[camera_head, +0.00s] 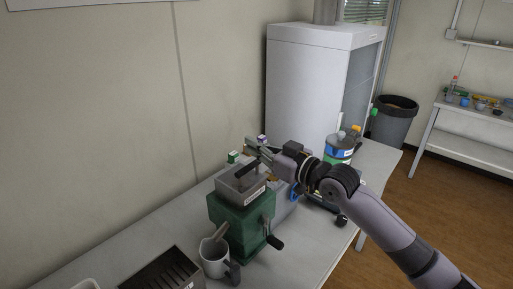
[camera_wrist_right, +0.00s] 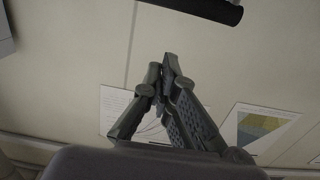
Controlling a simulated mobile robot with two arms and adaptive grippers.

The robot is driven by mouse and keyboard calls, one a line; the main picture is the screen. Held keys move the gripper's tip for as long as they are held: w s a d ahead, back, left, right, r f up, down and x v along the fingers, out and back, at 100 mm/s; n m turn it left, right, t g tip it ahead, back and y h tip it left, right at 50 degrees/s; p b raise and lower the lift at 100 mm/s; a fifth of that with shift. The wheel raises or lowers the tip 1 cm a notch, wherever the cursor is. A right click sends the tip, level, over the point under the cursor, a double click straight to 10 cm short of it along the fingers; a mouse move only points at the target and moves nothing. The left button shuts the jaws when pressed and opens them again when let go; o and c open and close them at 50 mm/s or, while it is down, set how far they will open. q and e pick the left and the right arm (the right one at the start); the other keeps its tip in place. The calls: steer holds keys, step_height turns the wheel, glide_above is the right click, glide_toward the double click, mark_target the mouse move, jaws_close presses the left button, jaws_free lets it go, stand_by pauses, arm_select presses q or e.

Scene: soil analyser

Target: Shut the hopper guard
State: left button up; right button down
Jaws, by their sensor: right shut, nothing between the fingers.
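A green mill (camera_head: 240,222) stands on the bench with a grey box-shaped hopper (camera_head: 238,192) on top and a crank handle at its right side. A dark bar (camera_head: 247,167) slants above the hopper's rear; whether it belongs to the guard and how far the guard is open, I cannot tell. My right gripper (camera_head: 252,145) is above and behind the hopper, shut and empty. In the right wrist view its fingertips (camera_wrist_right: 164,64) are together, apart from a dark cylindrical bar (camera_wrist_right: 200,8) at the top edge. My left gripper is not in view.
A grey jug (camera_head: 215,258) stands in front of the mill, beside a dark slotted box (camera_head: 165,272). Bottles (camera_head: 342,145) and small items stand behind my right arm. A white cabinet (camera_head: 315,90) is at the back. The wall runs close along the bench's left side.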

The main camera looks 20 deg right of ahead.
steer(key=f+b+v, duration=0.1)
steer(key=b+v, duration=0.4)
steer(key=v, duration=0.5)
steer(key=s+a+f+m+g+h, duration=0.1)
steer(key=s+f, duration=0.4)
steer(key=f, duration=0.5)
steer(key=s+a+f+m+g+h, duration=0.1)
steer(key=s+f+g+h, duration=0.2)
steer(key=s+f, duration=0.3)
steer(key=s+a+f+g+h, duration=0.1)
steer(key=s+f+g+h, duration=0.2)
steer(key=f, duration=1.1)
steer(key=shift+s+a+f+m, duration=0.1)
steer(key=shift+s+a+m, duration=0.1)
steer(key=shift+s, duration=0.5)
steer(key=shift+s+a+f+m, duration=0.1)
steer(key=shift+s+f+m, duration=0.1)
steer(key=shift+s, duration=0.5)
steer(key=s+d+f+m+g+h, duration=0.2)
steer(key=s+f+g, duration=0.25)
steer(key=s, duration=0.75)
step_height(320, 180, down, 29)
steer(key=s+g, duration=0.1)
steer(key=s, duration=0.2)
steer(key=s+d+f+g, duration=0.1)
steer(key=s+d+f, duration=0.2)
steer(key=s+f, duration=1.1)
steer(key=shift+s+f+n+h, duration=0.2)
steer(key=shift+s+n+h, duration=0.15)
steer(key=shift+s, duration=0.4)
